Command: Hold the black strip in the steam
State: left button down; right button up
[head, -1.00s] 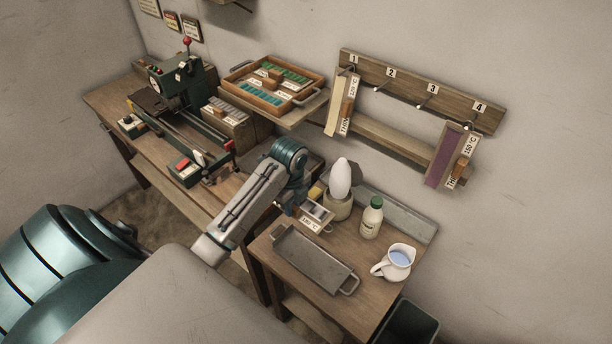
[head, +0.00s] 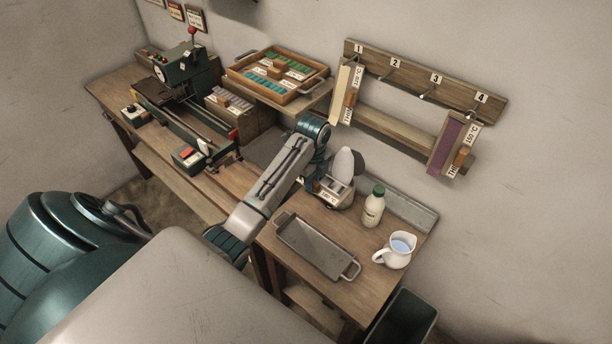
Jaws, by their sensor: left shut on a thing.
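My left arm reaches from the lower left to the right-hand table, and my left gripper (head: 324,183) is shut on a small piece with a pale temperature label (head: 330,197), seemingly the black strip's piece. It is tilted and partly hidden by my wrist. A white egg-shaped plume (head: 342,166), which looks like the steam, rises right beside it. The pot under the plume is mostly hidden by the held piece. A dark rounded shape (head: 358,164) shows just right of the plume; I cannot tell whether it is the strip itself. My right gripper is not in view.
A grey metal tray (head: 312,248), a green-capped bottle (head: 373,208) and a white jug (head: 394,250) stand on the right table. Cream (head: 341,92) and purple (head: 445,146) strips hang from the wall rack. A green machine (head: 185,75) stands at the left.

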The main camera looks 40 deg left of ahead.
pick_arm(q)
jog(key=w, duration=0.3)
jog(key=shift+d+f+b, duration=0.15)
jog(key=shift+f+b, duration=0.05)
jog(key=shift+b, duration=0.15)
jog(key=shift+w+r+b, duration=0.1)
jog(key=shift+w+b, duration=0.3)
jog(key=shift+w, duration=1)
dwell(1.5)
jog(key=shift+s+r+p, duration=0.15)
jog(key=shift+s+p, duration=0.3)
jog(key=shift+s, duration=0.15)
jog(key=shift+s+r+p, duration=0.15)
jog(key=shift+s+p, duration=0.25)
jog(key=shift+s, duration=0.9)
jog(key=s+r, duration=0.1)
jog(key=s, duration=0.7)
jog(key=shift+s+a+r, duration=0.15)
jog(key=shift+a+r, duration=0.1)
jog(key=shift+a, duration=0.15)
